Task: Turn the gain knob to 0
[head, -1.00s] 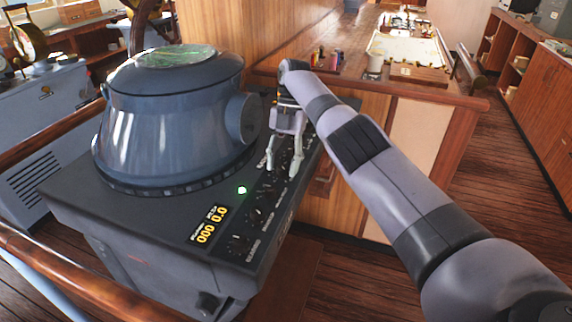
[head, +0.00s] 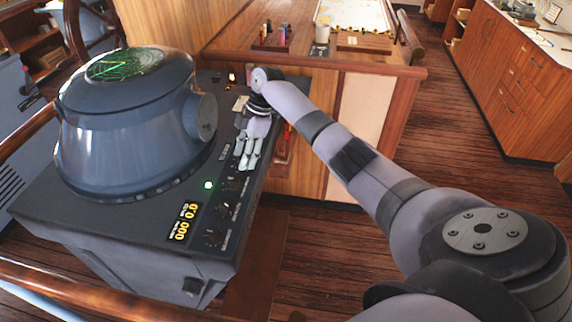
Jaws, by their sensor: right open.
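The radar console (head: 120,235) stands at left, its control strip along the right side of its top. Small dark knobs show on the strip: one (head: 233,184) just in front of the gripper, another (head: 224,208) nearer me and a third (head: 211,236) nearest. Their labels are too small to read, so I cannot tell which is the gain knob. My right gripper (head: 247,164) points down over the strip, open, its fingers hiding part of it. I cannot tell whether they touch a knob. My left gripper is out of view.
The domed radar housing (head: 130,140) rises left of the strip. A wooden chart table (head: 300,58) stands behind. The floor at right is clear.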

